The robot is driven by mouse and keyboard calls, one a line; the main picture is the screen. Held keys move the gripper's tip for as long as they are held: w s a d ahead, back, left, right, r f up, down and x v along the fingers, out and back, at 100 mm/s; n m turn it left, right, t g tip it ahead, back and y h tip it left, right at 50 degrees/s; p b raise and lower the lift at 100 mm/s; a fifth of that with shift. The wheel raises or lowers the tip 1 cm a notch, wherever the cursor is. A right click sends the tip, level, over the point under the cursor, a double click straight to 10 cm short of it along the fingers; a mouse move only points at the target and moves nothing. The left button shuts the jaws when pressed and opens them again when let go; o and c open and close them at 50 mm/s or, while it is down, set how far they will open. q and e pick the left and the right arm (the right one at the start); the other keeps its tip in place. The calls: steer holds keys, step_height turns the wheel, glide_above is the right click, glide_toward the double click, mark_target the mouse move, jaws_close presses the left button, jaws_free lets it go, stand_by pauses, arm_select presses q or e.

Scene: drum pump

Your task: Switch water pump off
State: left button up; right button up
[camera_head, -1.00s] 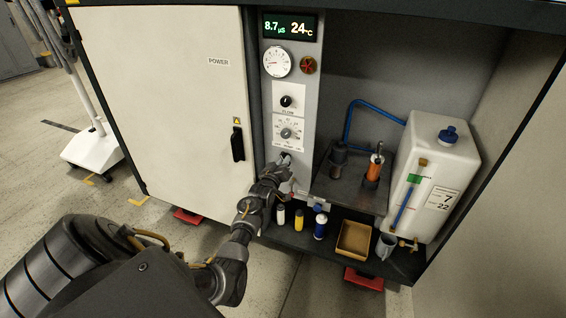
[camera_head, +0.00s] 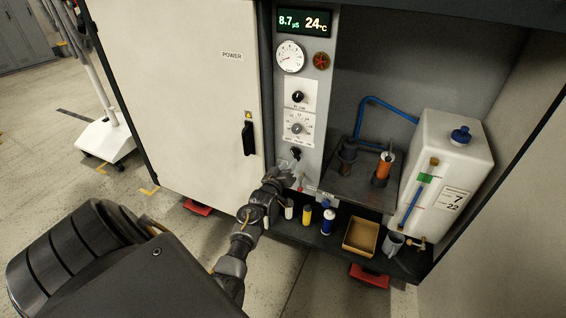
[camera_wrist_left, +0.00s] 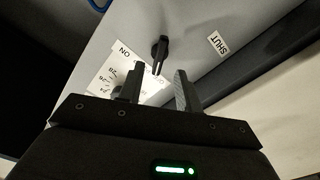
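A black switch knob (camera_head: 295,153) sits low on the grey control panel (camera_head: 312,150). In the left wrist view the knob (camera_wrist_left: 158,50) stands out from the panel beside a white label (camera_wrist_left: 120,68) with "ON" on it; the rest of the label is partly hidden by a finger. My left gripper (camera_head: 293,174) is just below the knob in the head view. In the left wrist view its two fingers (camera_wrist_left: 157,88) are apart and empty, with the knob beyond the tips and in line with the gap. I cannot tell any contact. My right gripper is not in view.
Above are a dial (camera_head: 296,128), a flow knob (camera_head: 298,97), a gauge (camera_head: 291,57) and a red knob (camera_head: 321,61). A white cabinet door (camera_head: 185,100) is left. Bottles (camera_head: 328,221), a box (camera_head: 360,237) and a white tank (camera_head: 445,165) are right.

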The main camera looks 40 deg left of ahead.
arm_select(q)
steer(key=v, duration=0.5)
steer(key=shift+s, duration=0.1)
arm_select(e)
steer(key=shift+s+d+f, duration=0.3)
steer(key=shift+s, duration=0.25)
arm_select(q)
steer(key=shift+d, duration=0.1)
